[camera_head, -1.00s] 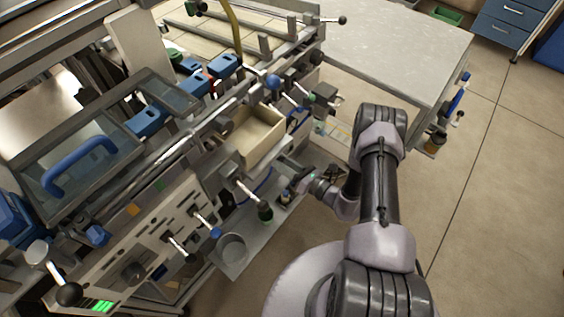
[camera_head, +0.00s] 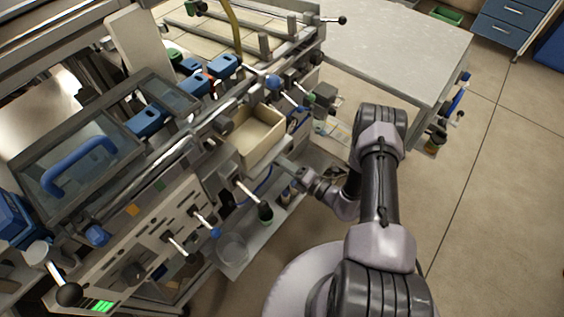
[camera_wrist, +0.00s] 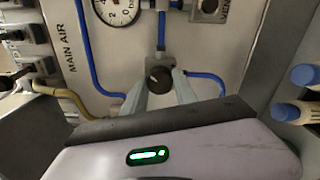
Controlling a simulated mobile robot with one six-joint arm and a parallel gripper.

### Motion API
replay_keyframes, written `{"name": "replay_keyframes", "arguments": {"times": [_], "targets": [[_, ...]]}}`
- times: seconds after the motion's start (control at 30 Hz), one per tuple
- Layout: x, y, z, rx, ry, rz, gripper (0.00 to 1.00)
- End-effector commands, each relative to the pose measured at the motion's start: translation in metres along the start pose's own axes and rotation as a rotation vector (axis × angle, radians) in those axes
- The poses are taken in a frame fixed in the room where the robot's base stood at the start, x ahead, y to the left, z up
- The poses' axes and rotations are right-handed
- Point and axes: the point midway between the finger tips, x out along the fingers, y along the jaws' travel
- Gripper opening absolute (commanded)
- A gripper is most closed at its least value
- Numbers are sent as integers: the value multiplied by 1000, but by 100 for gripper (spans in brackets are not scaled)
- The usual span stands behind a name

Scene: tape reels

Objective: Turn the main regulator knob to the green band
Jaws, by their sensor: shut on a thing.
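The main regulator knob (camera_wrist: 159,77) is a small dark round knob on a light panel, in the wrist view, below a white gauge (camera_wrist: 118,8) that is cut off by the top edge. My gripper (camera_wrist: 160,80) has its two grey fingers on either side of the knob and is shut on it. In the head view my gripper (camera_head: 300,172) reaches in at the machine's lower side, and the knob cannot be made out there. I cannot make out a green band on the gauge. The gauge's needle is only partly visible.
A "MAIN AIR" label (camera_wrist: 73,47) and blue tubes (camera_wrist: 205,75) surround the knob. Bottles with blue caps (camera_wrist: 303,75) stand at the right in the wrist view. In the head view, a beige bin (camera_head: 258,150) and a black-knobbed lever (camera_head: 265,211) are near my arm.

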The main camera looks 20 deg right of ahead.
Motion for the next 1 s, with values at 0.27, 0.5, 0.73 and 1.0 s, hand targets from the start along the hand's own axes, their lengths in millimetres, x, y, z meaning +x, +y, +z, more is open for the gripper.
{"name": "replay_keyframes", "arguments": {"times": [0.27, 0.5, 0.73, 1.0], "targets": [[0, 0, -1, 61, 2, -1, 0], [0, 0, -1, 70, 2, -1, 0], [0, 0, -1, 69, 2, -1, 38], [0, 0, 0, 68, 1, 0, 56]]}}
